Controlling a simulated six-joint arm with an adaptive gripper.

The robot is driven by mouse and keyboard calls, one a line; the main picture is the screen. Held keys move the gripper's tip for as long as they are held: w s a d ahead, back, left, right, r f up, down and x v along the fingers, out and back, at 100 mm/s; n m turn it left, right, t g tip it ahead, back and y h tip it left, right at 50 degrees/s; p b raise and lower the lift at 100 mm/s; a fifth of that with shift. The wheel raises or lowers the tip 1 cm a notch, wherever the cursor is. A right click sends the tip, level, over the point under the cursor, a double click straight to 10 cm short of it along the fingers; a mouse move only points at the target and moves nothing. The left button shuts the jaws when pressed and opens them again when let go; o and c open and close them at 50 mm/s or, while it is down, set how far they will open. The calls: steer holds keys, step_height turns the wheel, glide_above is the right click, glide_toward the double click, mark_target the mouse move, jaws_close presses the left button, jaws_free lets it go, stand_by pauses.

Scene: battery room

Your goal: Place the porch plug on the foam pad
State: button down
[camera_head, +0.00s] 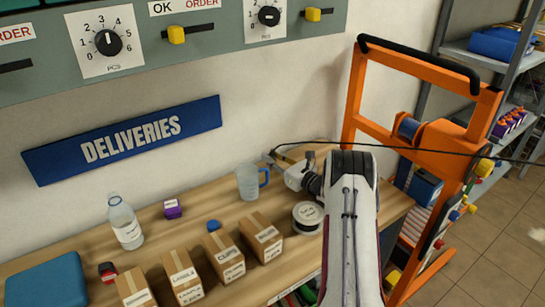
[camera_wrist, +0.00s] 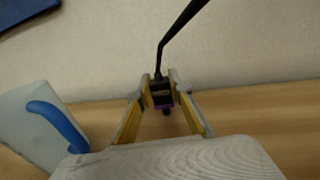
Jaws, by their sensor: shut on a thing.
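My gripper (camera_head: 276,157) is at the back of the wooden bench, behind and right of the mug. In the wrist view my gripper (camera_wrist: 161,84) is shut on a dark plug (camera_wrist: 161,98) with a purple band, held between the yellow-sided fingers. A black cable (camera_wrist: 166,42) rises from the plug; in the head view it runs off to the right. The plug itself is too small to make out in the head view, and its label cannot be read. A flat blue pad-like slab (camera_head: 48,282) lies at the bench's left end; I cannot tell if it is foam.
A clear mug with a blue handle (camera_head: 248,182) stands close to my gripper. An orange frame (camera_head: 425,155) is at right.

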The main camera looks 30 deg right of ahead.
steer(key=c, duration=1.8)
jaws_free()
steer(key=shift+c, duration=0.2)
steer(key=shift+s, duration=0.1)
steer(key=s, duration=0.4)
steer(key=s+d, duration=0.1)
steer(key=s, duration=0.1)
steer(key=shift+s+d, duration=0.1)
steer(key=shift+s, duration=0.3)
steer(key=shift+s+r, duration=0.25)
steer(key=shift+s, duration=0.05)
step_height(320, 180, up, 8)
steer(key=shift+f, duration=0.25)
steer(key=shift+w+r, duration=0.1)
